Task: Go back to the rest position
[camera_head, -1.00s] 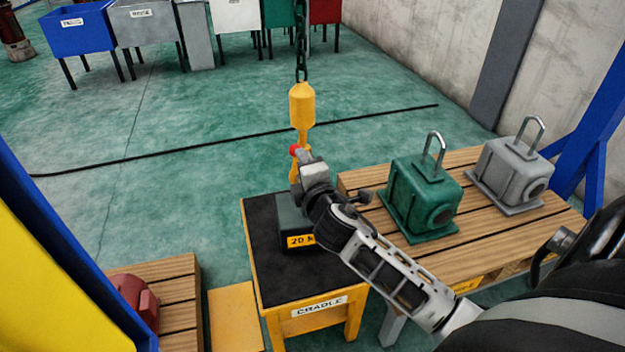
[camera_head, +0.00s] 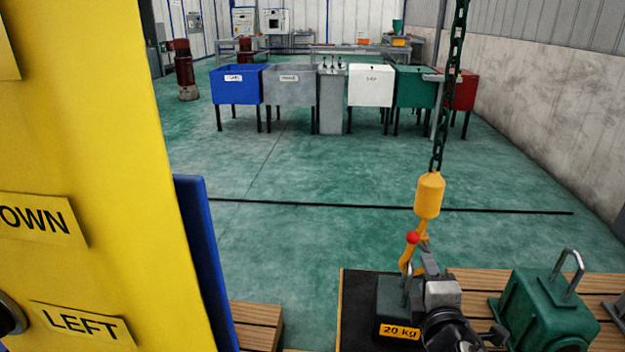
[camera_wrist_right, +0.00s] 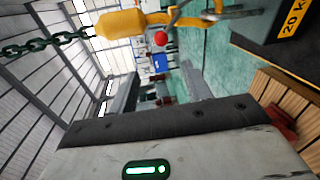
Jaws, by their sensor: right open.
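My right gripper (camera_head: 430,266) is beside the hook and just above the weight in the head view. Its two fingers (camera_wrist_right: 160,88) stand apart and empty in the right wrist view. The yellow hook (camera_head: 405,262) with a red ball (camera_head: 412,237) hangs from a yellow block (camera_head: 429,195) on a dark chain (camera_head: 448,90). The hook overlaps the metal shackle of a dark 20 kg weight (camera_head: 390,299); I cannot tell whether it is threaded through. The weight sits on the black-topped cradle (camera_head: 355,315). My left gripper is not in view.
A green motor-like part (camera_head: 545,320) stands on the wooden pallet (camera_head: 485,283) at right. A yellow panel (camera_head: 90,150) marked DOWN and LEFT fills the left side. Several coloured bins, one blue (camera_head: 237,85), stand far back.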

